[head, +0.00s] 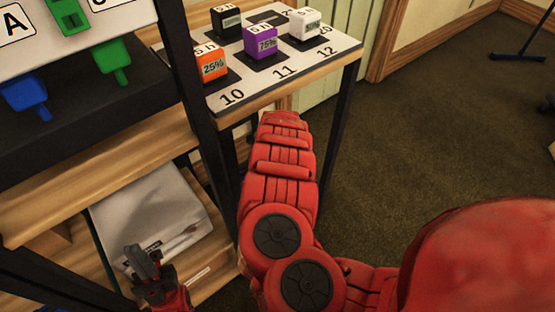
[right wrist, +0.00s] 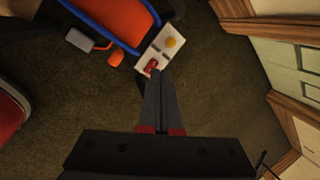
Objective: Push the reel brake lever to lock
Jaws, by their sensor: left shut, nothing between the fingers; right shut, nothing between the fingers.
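In the right wrist view, an orange drum with blue rims (right wrist: 112,18), apparently the reel, stands at the top left. Beside it is a small white panel (right wrist: 160,48) with a yellow knob (right wrist: 170,42) and a red piece (right wrist: 152,65). A grey block (right wrist: 78,40) and an orange block (right wrist: 115,58) stick out from the reel; I cannot tell which part is the brake lever. My right gripper (right wrist: 156,74) is shut and empty, its tips at or just over the red piece; contact is unclear. My left gripper (head: 146,262) is shut and empty before the lower shelf.
In the head view, a shelf unit with a dark post (head: 208,100) stands at the left. A numbered board (head: 235,92) holds several coloured blocks, including an orange one (head: 211,66) and a purple one (head: 260,42). Dark carpet (head: 430,110) is open at the right.

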